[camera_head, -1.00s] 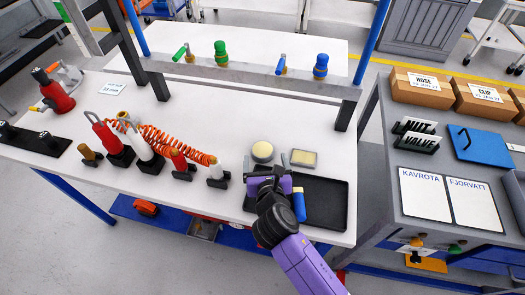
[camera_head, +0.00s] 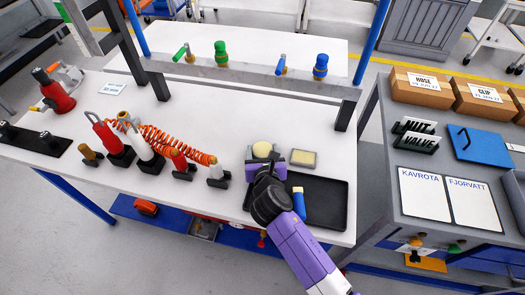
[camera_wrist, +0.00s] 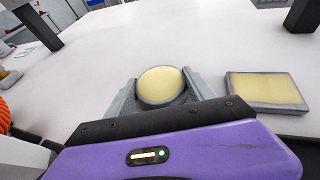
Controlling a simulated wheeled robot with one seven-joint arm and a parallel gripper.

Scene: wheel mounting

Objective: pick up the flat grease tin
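Two tins with pale yellow tops stand on the white table, and I cannot tell for sure which is the flat grease tin. The round tin (camera_head: 262,149) is in front of my gripper (camera_head: 262,159); in the wrist view this round tin (camera_wrist: 161,85) sits between the two grey fingers (camera_wrist: 162,91). The fingers are apart, one on each side of it; whether they touch it I cannot tell. The rectangular low tin (camera_head: 303,157) lies to the right, outside the fingers; it also shows in the wrist view (camera_wrist: 267,91). The round tin's near lower side is hidden.
A black tray (camera_head: 325,202) holding a blue cylinder (camera_head: 298,201) lies under and right of my arm. Red tools with orange coiled hoses (camera_head: 165,142) stand to the left. A grey rail (camera_head: 245,72) crosses behind. The table behind the tins is clear.

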